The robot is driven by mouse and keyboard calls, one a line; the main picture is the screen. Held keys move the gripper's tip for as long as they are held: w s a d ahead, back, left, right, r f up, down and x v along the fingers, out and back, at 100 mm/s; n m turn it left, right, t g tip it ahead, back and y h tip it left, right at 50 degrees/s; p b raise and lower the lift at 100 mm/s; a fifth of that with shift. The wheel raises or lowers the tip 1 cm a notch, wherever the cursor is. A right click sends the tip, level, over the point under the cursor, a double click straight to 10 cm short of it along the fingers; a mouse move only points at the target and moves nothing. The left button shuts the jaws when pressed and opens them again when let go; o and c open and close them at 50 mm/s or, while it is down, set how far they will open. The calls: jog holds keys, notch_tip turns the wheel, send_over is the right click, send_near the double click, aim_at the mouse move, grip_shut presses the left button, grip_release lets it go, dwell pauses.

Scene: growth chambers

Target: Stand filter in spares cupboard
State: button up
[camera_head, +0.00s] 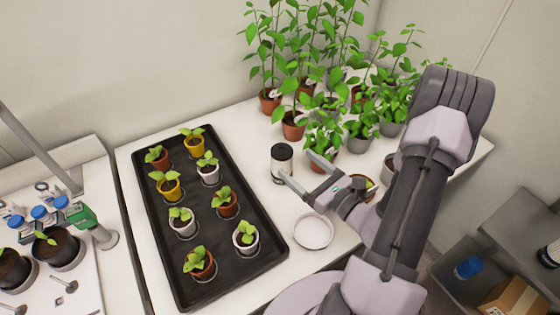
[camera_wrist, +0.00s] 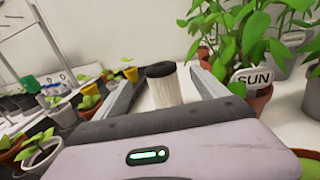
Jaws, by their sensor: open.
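The filter (camera_head: 282,155), a short white pleated cylinder with dark end caps, stands upright on the white bench. In the wrist view the filter (camera_wrist: 165,88) appears between my fingers, with a gap on each side. My gripper (camera_head: 296,164) is open and empty, its fingers pointing at the filter. One fingertip overlaps the filter's lower edge in the head view; I cannot tell whether it touches. A grey open cupboard (camera_head: 510,235) at lower right holds a blue-capped bottle and a cardboard box; I cannot tell if it is the spares cupboard.
A black tray (camera_head: 265,262) of several seedling pots lies left of the filter. Tall potted plants (camera_head: 293,122) crowd behind and right of it. A white saucer (camera_head: 313,231) lies near my gripper. A SUN label (camera_wrist: 254,79) stands in a pot at right.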

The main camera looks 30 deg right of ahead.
aim_at(274, 145)
jog(key=b+x, duration=0.1)
jog(key=x, duration=0.9)
jog(key=shift+w, duration=0.35)
grip_shut()
